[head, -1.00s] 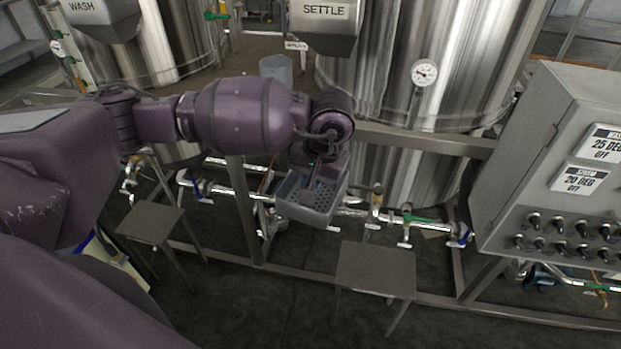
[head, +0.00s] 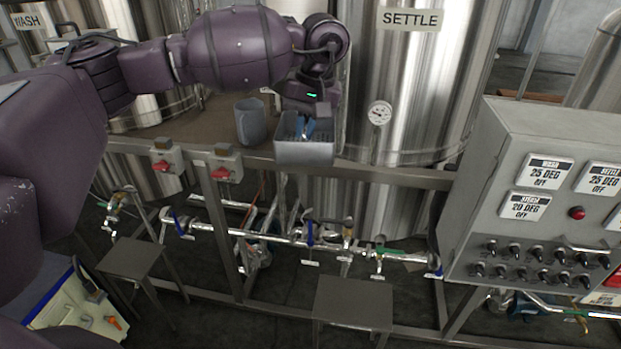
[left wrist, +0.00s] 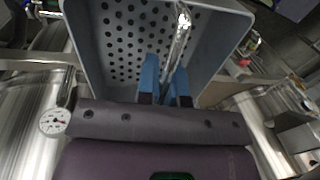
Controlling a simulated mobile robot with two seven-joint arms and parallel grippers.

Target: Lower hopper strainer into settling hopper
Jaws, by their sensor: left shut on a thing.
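The hopper strainer, a grey open box (head: 305,153) with a perforated floor, hangs from my left gripper (head: 307,128) in the head view. In the left wrist view its inside and hole pattern (left wrist: 125,40) show. The blue fingers of my left gripper (left wrist: 166,85) are shut on its silver bar handle (left wrist: 181,40). The strainer is in front of the steel tank with the SETTLE sign (head: 410,18), about level with the frame rail. I cannot make out the settling hopper now; my arm covers the area where it was seen earlier. My right gripper is not in view.
A grey bucket (head: 251,122) stands just left of the strainer. A dial gauge (head: 380,114) is on the tank to the right. A control cabinet (head: 545,200) stands at right. Pipes with valves (head: 290,238) and two small stools (head: 352,305) are below.

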